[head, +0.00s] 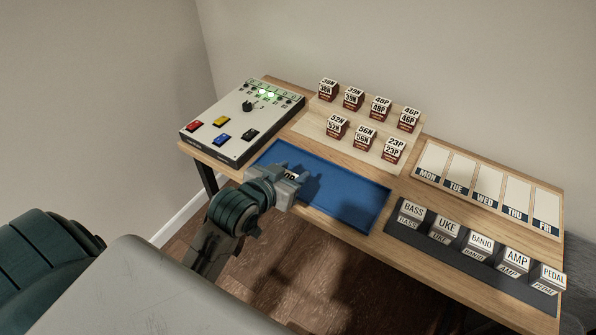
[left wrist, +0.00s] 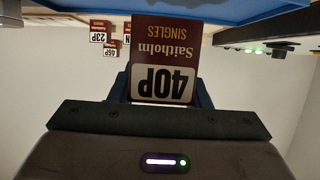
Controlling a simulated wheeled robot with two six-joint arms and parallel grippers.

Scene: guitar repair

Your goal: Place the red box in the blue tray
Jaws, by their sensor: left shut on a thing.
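The red box (left wrist: 166,38) is dark red with a white "40P" label and "Saitholm SINGLES" lettering, upside down in the left wrist view. My left gripper (head: 285,184) is shut on it. In the head view only a bit of its label shows, behind the gripper; the rest is hidden. The blue tray (head: 352,205) lies flat at the table's front middle. The gripper is over the tray's left part, and its shadow falls on the tray. The tray also shows along the top of the left wrist view (left wrist: 225,12). I cannot tell whether the box touches the tray. My right gripper is not in view.
Several similar small red boxes (head: 364,137) stand on a wooden riser (head: 310,122) behind the tray. A control panel (head: 230,140) with coloured buttons is at the left. A day-labelled card row (head: 487,185) and a dark label rack (head: 470,262) are at the right. The tray's right part is bare.

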